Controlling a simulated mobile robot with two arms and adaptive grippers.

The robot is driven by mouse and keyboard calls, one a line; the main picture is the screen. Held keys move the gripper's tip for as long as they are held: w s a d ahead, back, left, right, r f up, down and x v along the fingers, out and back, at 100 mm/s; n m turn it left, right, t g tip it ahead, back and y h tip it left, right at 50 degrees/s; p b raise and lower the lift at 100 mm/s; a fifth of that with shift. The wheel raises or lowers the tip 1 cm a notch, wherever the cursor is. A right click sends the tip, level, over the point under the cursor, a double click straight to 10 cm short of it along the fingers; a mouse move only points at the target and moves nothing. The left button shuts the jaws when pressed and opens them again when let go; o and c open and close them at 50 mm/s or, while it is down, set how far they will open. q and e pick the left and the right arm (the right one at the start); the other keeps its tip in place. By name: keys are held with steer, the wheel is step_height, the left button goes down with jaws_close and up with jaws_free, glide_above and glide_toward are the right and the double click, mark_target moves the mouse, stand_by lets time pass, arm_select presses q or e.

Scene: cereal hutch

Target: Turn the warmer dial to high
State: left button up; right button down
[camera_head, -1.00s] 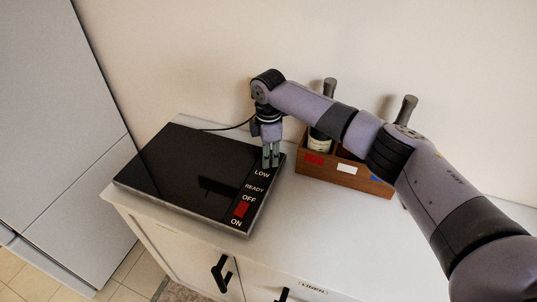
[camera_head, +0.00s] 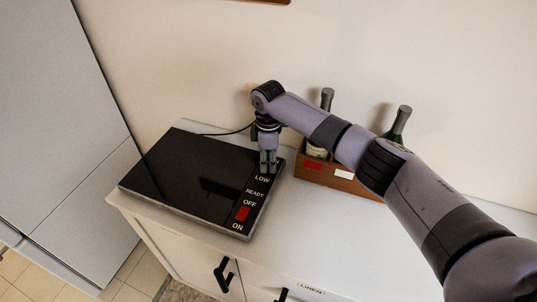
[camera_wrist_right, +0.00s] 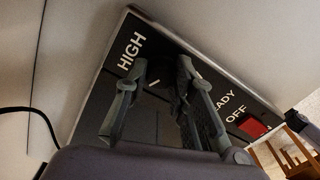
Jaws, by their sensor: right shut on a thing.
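The warmer (camera_head: 190,175) is a flat black glass plate on the white cabinet. Its control strip along the right side reads LOW, READY, OFF and ON. My right gripper (camera_head: 268,168) points down at the strip's far end, just beyond LOW, and hides the dial in the head view. In the right wrist view, the fingers of my right gripper (camera_wrist_right: 160,88) straddle the dark dial (camera_wrist_right: 168,84) and are shut on it. HIGH is printed beside the left finger, with a white mark between the fingers. The dial's pointer direction cannot be told. My left gripper is not in view.
A red switch (camera_head: 242,214) sits between OFF and ON. A wooden crate (camera_head: 311,170) with bottles stands to the right of the warmer, under my right arm. A black cord (camera_head: 228,131) runs behind the warmer. The front-right cabinet top is clear.

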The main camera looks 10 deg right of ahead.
steer(key=m+p, duration=0.2)
steer(key=m, duration=0.1)
steer(key=shift+s+r+p, duration=0.1)
steer(key=shift+r+p, duration=0.1)
steer(key=shift+p, duration=0.1)
steer(key=m+p, duration=0.2)
steer(key=m, duration=0.1)
steer(key=shift+m+p, duration=0.3)
steer(key=shift+p, duration=0.1)
steer(key=m+p, duration=0.2)
steer(key=m, duration=0.1)
steer(key=shift+f, duration=0.1)
steer(key=shift+f+m+p, duration=0.1)
steer(key=shift+m+p, duration=0.5)
steer(key=shift+m, duration=1)
steer(key=c, duration=1.4)
jaws_free()
steer(key=shift+o, duration=0.2)
